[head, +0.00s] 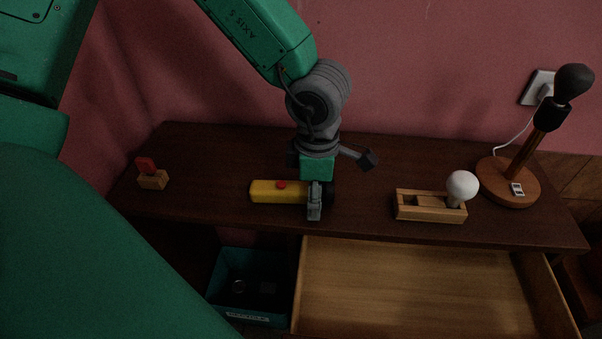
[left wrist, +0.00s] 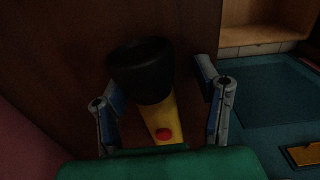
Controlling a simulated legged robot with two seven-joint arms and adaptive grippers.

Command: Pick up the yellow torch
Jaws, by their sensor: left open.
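The yellow torch (head: 268,192) lies on its side on the dark wooden desk, with a red button on top and its black head to the right. My left gripper (head: 315,200) is over the torch's head end and hides part of it. In the left wrist view the torch's yellow body (left wrist: 160,122) and black head lie between the two fingers of my left gripper (left wrist: 160,105). The fingers are spread apart, one on each side, and I see no clear contact. My right gripper is not in view.
A wooden block with a red switch (head: 152,178) is at the desk's left. A wooden holder with a white bulb (head: 430,206) and a lamp (head: 510,182) stand at the right. Below the desk front are an open drawer (head: 410,285) and a teal bin (head: 222,285).

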